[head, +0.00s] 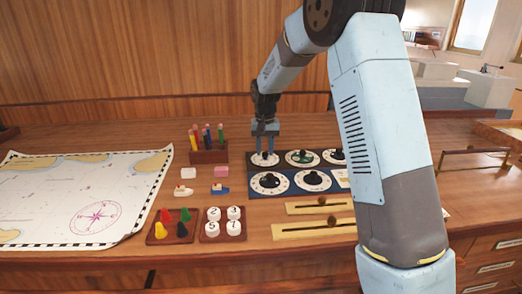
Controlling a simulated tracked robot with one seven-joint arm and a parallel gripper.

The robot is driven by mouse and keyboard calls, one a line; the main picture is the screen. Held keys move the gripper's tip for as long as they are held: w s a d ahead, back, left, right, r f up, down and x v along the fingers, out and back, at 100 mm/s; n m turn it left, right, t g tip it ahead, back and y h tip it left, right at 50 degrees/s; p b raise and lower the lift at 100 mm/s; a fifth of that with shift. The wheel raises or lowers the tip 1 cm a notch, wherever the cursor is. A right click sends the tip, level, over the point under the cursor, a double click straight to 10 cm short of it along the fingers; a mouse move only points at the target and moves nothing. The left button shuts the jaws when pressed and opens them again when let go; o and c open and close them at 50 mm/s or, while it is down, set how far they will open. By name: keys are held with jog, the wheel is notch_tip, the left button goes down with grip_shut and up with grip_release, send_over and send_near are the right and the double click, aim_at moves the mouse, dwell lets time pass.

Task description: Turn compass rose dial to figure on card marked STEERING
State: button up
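A dark blue panel (290,172) with several round white-rimmed dials lies on the desk. My gripper (265,150) points straight down at the top-left dial (264,160), with its fingertips at that dial's knob. The two fingers show a small gap, but whether they grip the knob is too small to tell. The top-middle dial (302,157) has a greenish centre. Two larger dials, lower left (269,183) and lower middle (312,180), have dark knobs. Which dial bears a compass rose is unclear. A pale card (342,178) is partly hidden by my arm; no STEERING label is readable.
A chart (80,195) covers the left. A pencil rack (209,150), small erasers and model boats stand beside the panel. Trays of coloured pegs (172,225) and numbered white pieces (223,224) lie in front. Two brass slider strips (314,229) lie near the front edge.

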jog(key=shift+o, duration=1.4)
jog(key=shift+f, duration=0.1)
jog(key=shift+s, duration=0.1)
notch_tip(320, 180, up, 14)
jog(key=shift+f, duration=0.15)
